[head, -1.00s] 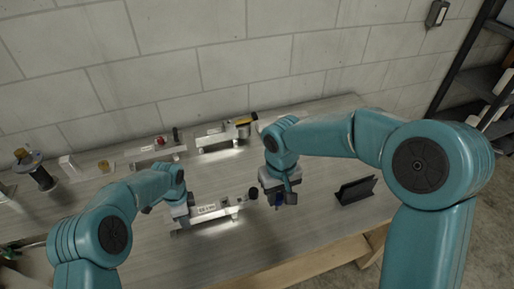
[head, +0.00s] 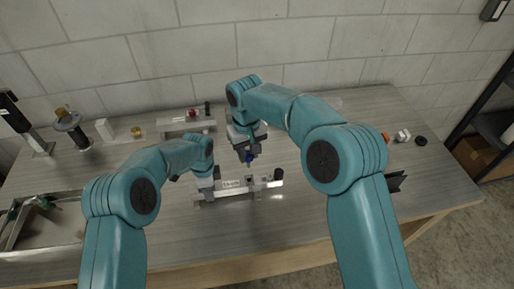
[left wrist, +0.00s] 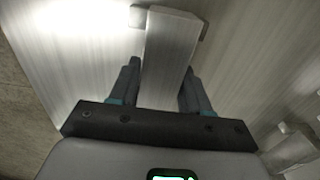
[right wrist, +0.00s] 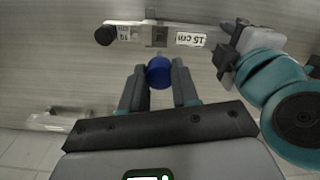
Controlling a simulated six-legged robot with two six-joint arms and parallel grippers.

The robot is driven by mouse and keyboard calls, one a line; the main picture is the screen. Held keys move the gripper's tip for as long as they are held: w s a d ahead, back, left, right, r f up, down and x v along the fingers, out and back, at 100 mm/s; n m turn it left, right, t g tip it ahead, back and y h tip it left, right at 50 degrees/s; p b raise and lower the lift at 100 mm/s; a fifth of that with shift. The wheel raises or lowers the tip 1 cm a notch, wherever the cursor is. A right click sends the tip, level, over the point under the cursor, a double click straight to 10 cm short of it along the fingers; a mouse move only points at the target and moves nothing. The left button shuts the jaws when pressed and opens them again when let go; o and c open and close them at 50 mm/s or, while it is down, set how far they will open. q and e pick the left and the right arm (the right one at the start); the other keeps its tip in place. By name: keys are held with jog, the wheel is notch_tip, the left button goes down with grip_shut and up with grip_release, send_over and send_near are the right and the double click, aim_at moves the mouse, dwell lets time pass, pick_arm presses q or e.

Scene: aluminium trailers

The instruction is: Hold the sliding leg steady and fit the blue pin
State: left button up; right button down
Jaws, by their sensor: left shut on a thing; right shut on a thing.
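The sliding leg is a silver metal bar (head: 245,188) with white labels and a black knob (head: 278,174) at its right end. In the right wrist view its labelled face (right wrist: 190,39) reads "15 cm", beside a small dark square block. My left gripper (head: 207,186) is shut on the leg's left part; the left wrist view shows the silver bar (left wrist: 168,50) between its fingers. My right gripper (head: 249,154) is shut on the blue pin (head: 250,159), held in the air near the bar's middle. The pin's round blue end (right wrist: 159,70) shows between the right fingertips, apart from the bar.
A similar silver assembly (head: 187,127) stands behind on the table. A dark spool-like stand (head: 70,127) and a tray (head: 45,222) are at the left. A black angled holder (head: 396,181) and small round parts (head: 403,135) lie at the right. The table's front is mostly clear.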

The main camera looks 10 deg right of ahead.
aim_at(249, 164)
jog(key=shift+f, duration=2.9)
jog(key=shift+f, duration=2.6)
jog(key=c, duration=0.8)
grip_release()
jog(key=shift+r, duration=0.15)
notch_tip(249, 164, up, 12)
jog(key=shift+f, duration=0.1)
